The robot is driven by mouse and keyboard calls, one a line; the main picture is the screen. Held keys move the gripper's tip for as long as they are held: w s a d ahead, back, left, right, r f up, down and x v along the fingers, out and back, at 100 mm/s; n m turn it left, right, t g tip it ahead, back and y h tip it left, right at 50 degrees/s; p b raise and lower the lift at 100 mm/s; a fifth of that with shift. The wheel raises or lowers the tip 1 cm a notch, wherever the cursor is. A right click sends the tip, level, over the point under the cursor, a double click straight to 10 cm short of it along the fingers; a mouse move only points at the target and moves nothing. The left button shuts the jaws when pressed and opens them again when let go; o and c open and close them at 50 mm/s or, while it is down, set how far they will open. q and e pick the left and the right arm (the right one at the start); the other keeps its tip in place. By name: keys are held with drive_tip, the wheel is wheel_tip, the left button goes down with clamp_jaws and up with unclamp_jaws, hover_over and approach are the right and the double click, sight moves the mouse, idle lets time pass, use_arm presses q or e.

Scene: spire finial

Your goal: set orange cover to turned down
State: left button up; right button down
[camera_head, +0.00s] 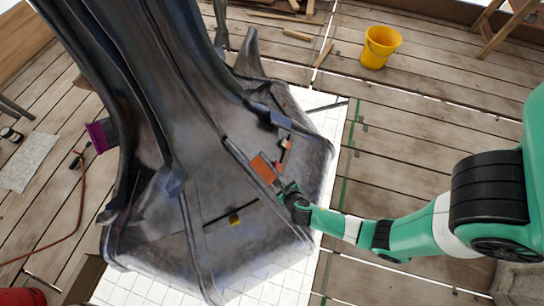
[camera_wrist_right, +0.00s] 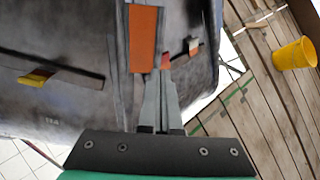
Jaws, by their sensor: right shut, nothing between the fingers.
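The orange cover (camera_head: 263,168) is a small flat rectangular plate on the sloped face of the dark grey spire base (camera_head: 240,245). In the right wrist view the orange cover (camera_wrist_right: 143,40) stands upright in the picture, along a dark strip. My right gripper (camera_head: 282,187) is at the lower right end of the cover. In the right wrist view my right gripper (camera_wrist_right: 160,82) is shut and empty, its tips just below and right of the cover. I cannot tell whether they touch it. My left gripper is not in view.
A smaller orange-red piece (camera_head: 285,150) sits right of the cover, and a yellow piece (camera_head: 234,219) sits lower on the base. A yellow bucket (camera_head: 380,47) stands on the plank floor at upper right. A purple block (camera_head: 97,137) is at left.

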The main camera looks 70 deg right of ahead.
drive_tip(key=b, duration=1)
approach(270, 165)
drive_tip(key=x, duration=0.5)
drive_tip(key=shift+d+f, duration=0.15)
drive_tip(key=shift+f, duration=0.35)
drive_tip(key=shift+w+d+f, duration=0.25)
drive_tip(key=shift+d, duration=0.1)
